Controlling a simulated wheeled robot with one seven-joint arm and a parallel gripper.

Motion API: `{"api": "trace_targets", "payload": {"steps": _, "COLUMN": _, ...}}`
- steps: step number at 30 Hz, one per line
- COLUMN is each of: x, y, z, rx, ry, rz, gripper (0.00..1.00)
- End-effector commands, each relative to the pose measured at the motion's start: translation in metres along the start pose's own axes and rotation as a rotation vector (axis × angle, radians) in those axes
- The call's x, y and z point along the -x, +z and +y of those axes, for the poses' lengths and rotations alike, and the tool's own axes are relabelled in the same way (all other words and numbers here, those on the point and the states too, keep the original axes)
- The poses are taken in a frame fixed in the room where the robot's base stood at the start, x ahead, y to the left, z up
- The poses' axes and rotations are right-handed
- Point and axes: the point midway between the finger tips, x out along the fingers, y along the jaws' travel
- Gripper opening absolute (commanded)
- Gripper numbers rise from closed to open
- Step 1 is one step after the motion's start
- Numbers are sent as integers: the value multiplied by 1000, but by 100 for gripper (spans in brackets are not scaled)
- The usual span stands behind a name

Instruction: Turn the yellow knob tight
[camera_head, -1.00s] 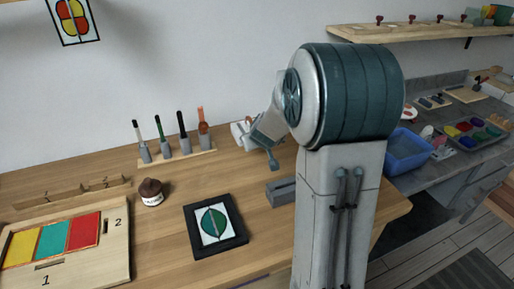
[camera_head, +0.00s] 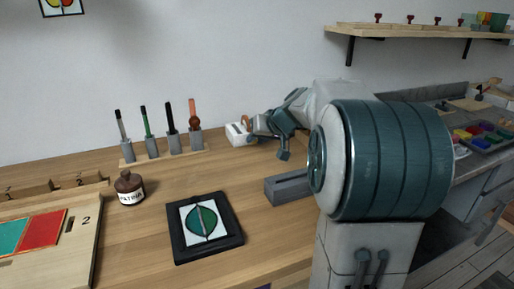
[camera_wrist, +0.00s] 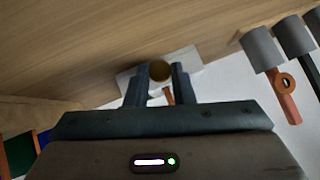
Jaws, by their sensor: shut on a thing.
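In the head view my gripper (camera_head: 258,126) reaches down beside the white block. The knob's contact with the fingers is partly hidden, and I cannot tell how tight it is.
A rack (camera_head: 165,154) of several upright tools stands left of the block. A brown bottle (camera_head: 130,188), a framed leaf panel (camera_head: 206,227) and a grey slotted block (camera_head: 288,187) are on the bench. The wall is close behind. Open bench lies between the panel and rack.

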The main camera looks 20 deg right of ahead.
Motion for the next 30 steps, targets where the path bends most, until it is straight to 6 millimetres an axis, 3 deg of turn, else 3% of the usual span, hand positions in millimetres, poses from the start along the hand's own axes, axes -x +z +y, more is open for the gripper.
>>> {"api": "trace_targets", "payload": {"steps": 25, "x": -1, "y": 2, "z": 2, "rx": -85, "ry": -85, "rz": -5, "gripper": 0}}
{"api": "trace_targets", "payload": {"steps": 26, "x": -1, "y": 2, "z": 2, "rx": -85, "ry": -85, "rz": -5, "gripper": 30}}
{"api": "trace_targets", "payload": {"steps": 30, "x": -1, "y": 1, "z": 2, "rx": -85, "ry": -85, "rz": -4, "gripper": 31}}
